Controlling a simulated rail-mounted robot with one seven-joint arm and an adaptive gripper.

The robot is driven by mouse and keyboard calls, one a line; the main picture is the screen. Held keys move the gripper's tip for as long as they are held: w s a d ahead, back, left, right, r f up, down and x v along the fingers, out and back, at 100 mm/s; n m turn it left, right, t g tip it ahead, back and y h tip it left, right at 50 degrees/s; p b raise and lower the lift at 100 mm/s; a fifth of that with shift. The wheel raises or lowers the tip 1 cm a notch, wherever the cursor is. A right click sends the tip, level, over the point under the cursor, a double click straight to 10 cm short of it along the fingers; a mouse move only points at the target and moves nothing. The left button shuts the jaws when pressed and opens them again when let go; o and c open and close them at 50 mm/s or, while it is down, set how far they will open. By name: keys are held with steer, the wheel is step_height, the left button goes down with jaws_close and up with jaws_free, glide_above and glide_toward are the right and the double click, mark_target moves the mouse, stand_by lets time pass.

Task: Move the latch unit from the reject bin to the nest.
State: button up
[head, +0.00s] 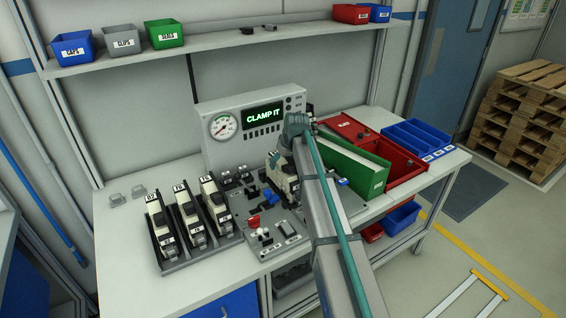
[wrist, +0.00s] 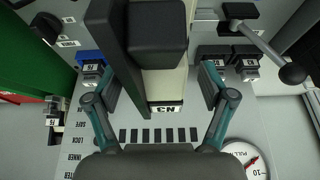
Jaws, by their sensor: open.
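A cream and black latch unit (head: 285,178) stands on the fixture plate in front of the CLAMP IT panel, where the nest appears to be; the nest itself is hidden under it. In the wrist view the latch unit (wrist: 165,84) fills the middle, with a white label on its end. My gripper (wrist: 160,87) is open, one finger on each side of the unit, with a visible gap at least on the right. In the head view my arm hides the fingertips. Red bins (head: 408,160) stand at the right; I cannot tell which is the reject bin, and no latch unit shows in them.
A rack (head: 203,240) with several similar units stands at the left. A green bin (head: 376,178) stands close right of my arm. A clamp lever with a black ball knob (wrist: 291,73) is near the unit. Blue bins (head: 420,138) are farther right.

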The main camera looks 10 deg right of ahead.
steer(key=v, duration=1.2)
stand_by(1.0)
